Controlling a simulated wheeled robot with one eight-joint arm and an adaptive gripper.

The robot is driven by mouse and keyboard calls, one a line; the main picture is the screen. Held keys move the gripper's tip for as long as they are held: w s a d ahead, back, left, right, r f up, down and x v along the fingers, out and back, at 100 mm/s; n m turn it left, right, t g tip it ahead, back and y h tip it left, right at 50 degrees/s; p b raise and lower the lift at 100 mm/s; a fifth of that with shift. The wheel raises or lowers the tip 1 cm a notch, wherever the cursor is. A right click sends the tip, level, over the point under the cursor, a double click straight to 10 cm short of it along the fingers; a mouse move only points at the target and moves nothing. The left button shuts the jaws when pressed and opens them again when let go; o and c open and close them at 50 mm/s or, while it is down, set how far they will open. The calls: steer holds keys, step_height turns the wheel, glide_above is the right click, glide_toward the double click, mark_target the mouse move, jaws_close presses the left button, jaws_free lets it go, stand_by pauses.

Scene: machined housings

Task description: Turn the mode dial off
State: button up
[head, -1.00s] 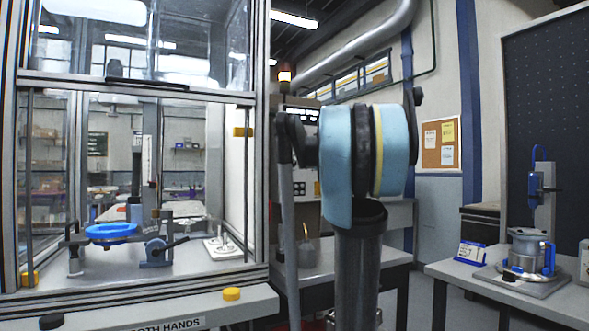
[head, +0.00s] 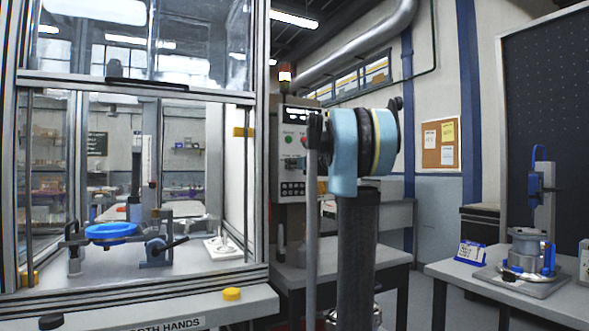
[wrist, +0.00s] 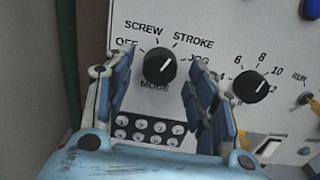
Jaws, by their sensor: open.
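The mode dial (wrist: 160,66) is a round black knob on a pale panel in the wrist view. OFF is printed at its left, SCREW and STROKE above, JOG at its right, and MODE below. Its white mark slants to the upper right, toward the STROKE and JOG side. My gripper (wrist: 159,74) is open, with one blue finger at each side of the dial; I cannot tell whether either touches it. The control panel (head: 291,130) also shows in the head view, partly behind my arm. My gripper is hidden there.
A second black dial (wrist: 251,85) with numbers sits right of the mode dial, near the right finger. A block of several round buttons (wrist: 148,130) lies below. A glazed press enclosure (head: 258,180) stands left of the panel in the head view.

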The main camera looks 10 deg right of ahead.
steer(key=shift+w+a, duration=0.1)
steer(key=shift+w, duration=0.2)
steer(key=shift+c, duration=0.3)
steer(key=c, duration=1)
steer(key=shift+n, duration=0.3)
steer(key=n, duration=1.3)
steer(key=shift+n, duration=2.1)
